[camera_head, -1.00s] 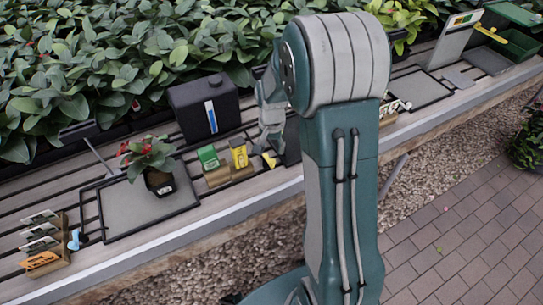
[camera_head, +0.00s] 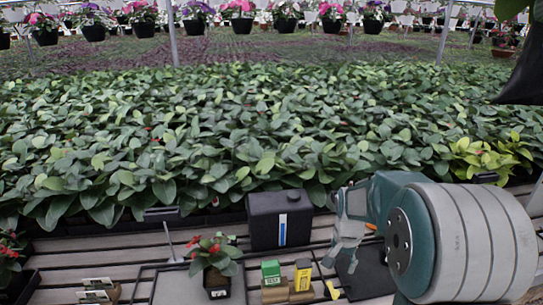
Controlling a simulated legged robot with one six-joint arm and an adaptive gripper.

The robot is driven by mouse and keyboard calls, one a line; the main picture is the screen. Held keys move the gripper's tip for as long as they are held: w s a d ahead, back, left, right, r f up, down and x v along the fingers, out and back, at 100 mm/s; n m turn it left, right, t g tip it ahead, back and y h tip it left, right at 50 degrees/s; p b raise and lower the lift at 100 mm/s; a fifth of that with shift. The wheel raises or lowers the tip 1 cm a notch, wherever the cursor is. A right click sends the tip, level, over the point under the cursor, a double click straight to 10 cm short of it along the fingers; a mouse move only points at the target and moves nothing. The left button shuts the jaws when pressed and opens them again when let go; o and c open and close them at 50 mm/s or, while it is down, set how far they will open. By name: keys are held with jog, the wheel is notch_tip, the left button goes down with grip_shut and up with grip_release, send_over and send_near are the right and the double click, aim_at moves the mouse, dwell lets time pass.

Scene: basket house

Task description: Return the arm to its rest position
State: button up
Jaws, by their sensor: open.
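My arm fills the lower right, with its large grey and teal joint nearest the camera. My gripper (camera_head: 343,252) shows to the left of that joint, grey and pointing down over the slatted bench. It is open, and I see nothing between its fingers. Part of it and the arm behind it are hidden by the joint. The gripper is just right of a yellow box (camera_head: 303,274) and a green box (camera_head: 271,272); I cannot tell its height above the bench.
A black canister (camera_head: 280,219) stands behind the boxes. A potted red-flowered plant (camera_head: 217,265) stands to their left on a grey tray (camera_head: 172,288). Label cards (camera_head: 97,290) stand at lower left. Dense leafy plants (camera_head: 240,135) fill the area behind the bench (camera_head: 120,252).

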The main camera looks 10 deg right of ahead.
jog(key=s+a+r+n+t, duration=0.2)
jog(key=s+a+r+n, duration=0.2)
jog(key=s+r, duration=0.3)
jog(key=s+a+r+n+t, duration=0.3)
jog(key=s+r, duration=0.5)
jog(key=s, duration=0.5)
jog(key=shift+s+a+r+n+t, duration=0.25)
jog(key=shift+a+n, duration=0.45)
jog(key=shift+a, duration=0.45)
